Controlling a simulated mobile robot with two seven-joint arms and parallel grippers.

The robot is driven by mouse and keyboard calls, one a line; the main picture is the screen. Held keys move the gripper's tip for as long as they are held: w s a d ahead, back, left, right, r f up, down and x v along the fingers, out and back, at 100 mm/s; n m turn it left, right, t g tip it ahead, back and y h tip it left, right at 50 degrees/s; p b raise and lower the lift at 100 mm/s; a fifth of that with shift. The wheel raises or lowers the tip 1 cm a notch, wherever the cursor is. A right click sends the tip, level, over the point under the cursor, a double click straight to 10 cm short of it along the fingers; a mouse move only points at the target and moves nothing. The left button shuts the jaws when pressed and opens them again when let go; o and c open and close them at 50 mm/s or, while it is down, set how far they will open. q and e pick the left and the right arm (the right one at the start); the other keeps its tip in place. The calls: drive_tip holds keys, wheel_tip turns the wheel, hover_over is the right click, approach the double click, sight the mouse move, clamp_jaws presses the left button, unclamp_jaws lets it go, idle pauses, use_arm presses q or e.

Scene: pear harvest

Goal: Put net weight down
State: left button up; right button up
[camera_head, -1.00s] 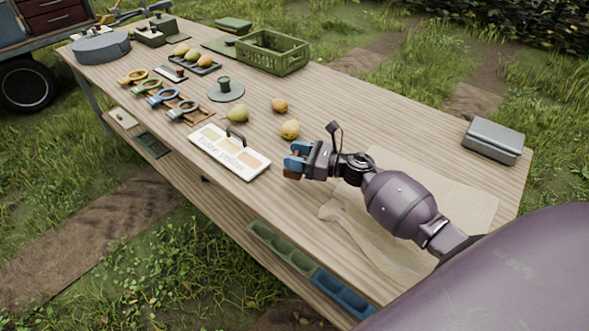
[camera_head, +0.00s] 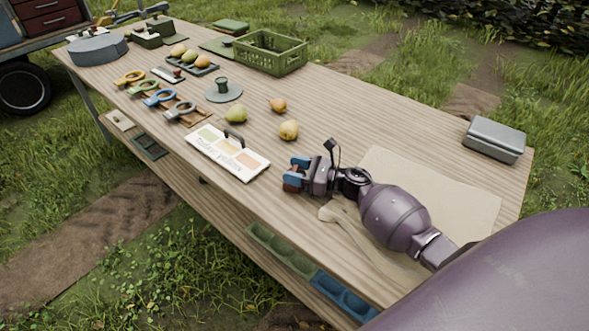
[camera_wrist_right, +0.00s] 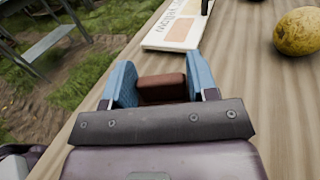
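The net weight is a reddish-brown block, seen between the blue fingers of my right gripper in the wrist view (camera_wrist_right: 162,88). In the head view, my right gripper (camera_head: 297,173) hangs low over the front part of the table, and the brown net weight (camera_head: 290,187) shows at its fingertips. The fingers press on both sides of the block. I cannot tell whether the block touches the table top. A beige net or cloth (camera_head: 450,190) lies flat under and behind the right arm, with a bunched edge (camera_head: 350,232) toward the front. My left gripper is out of view.
A colour chart board (camera_head: 228,152) lies just left of the gripper. A yellow pear (camera_head: 288,130) and others lie beyond it. A green crate (camera_head: 270,53) stands at the back, a grey metal box (camera_head: 494,139) at the right. The table's front edge is close to the gripper.

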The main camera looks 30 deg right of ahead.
drive_tip(key=o, duration=0.3)
drive_tip(key=shift+o, duration=0.2)
drive_tip(key=shift+r, duration=0.1)
drive_tip(key=shift+r, duration=0.15)
drive_tip(key=shift+s+d, duration=0.25)
drive_tip(key=v, duration=1.1)
drive_tip(key=shift+s+d, duration=0.15)
